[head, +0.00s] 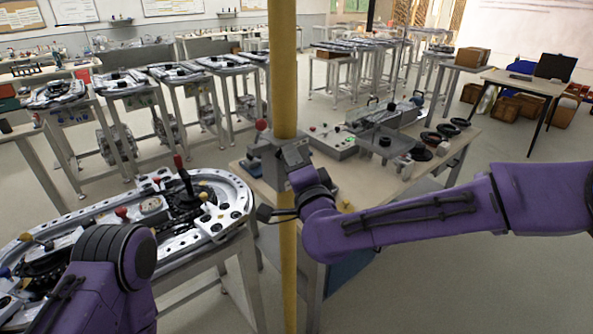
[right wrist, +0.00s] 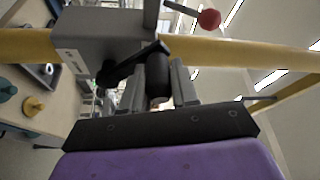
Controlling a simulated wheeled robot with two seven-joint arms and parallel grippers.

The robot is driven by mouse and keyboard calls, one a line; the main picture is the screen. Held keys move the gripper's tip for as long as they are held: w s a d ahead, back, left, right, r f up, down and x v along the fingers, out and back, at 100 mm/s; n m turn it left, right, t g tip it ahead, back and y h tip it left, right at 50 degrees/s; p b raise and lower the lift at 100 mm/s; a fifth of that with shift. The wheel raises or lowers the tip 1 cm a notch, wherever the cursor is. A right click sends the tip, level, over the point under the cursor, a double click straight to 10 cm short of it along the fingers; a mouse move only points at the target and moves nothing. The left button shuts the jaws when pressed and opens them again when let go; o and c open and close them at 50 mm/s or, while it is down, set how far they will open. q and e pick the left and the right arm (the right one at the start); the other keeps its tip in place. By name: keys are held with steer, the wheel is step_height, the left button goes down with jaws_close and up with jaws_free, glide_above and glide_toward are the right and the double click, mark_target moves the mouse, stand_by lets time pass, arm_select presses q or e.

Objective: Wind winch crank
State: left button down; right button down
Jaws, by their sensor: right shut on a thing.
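The winch is a grey housing (head: 268,163) on a yellow vertical pole. In the right wrist view, the housing (right wrist: 108,38) fills the upper left, with the yellow pole crossing behind it. A black crank arm (right wrist: 132,64) runs from the housing to a dark handle (right wrist: 159,92) between my right fingers. My right gripper (right wrist: 168,80) is shut on this handle. In the head view, my right gripper (head: 300,166) is at the housing's right side, and the pole and wrist partly hide the crank. My left gripper is out of sight; only my left arm shows at lower left.
A red ball knob (head: 261,125) on a rod sticks up beside the winch housing. A workbench (head: 395,185) with a control box (head: 333,141) stands behind my right arm. An oval track table (head: 225,232) stands at left. Open floor lies at lower right.

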steer(key=shift+m, duration=0.8)
steer(key=w+d+r, duration=0.2)
steer(key=d, duration=0.1)
steer(key=shift+w+r, duration=0.25)
steer(key=shift+r, duration=0.1)
steer(key=shift+w+d+f+h, duration=0.15)
steer(key=shift+w+d+h, duration=0.05)
steer(key=shift+h, duration=0.1)
steer(key=c, duration=0.9)
jaws_free()
steer(key=shift+f, duration=0.1)
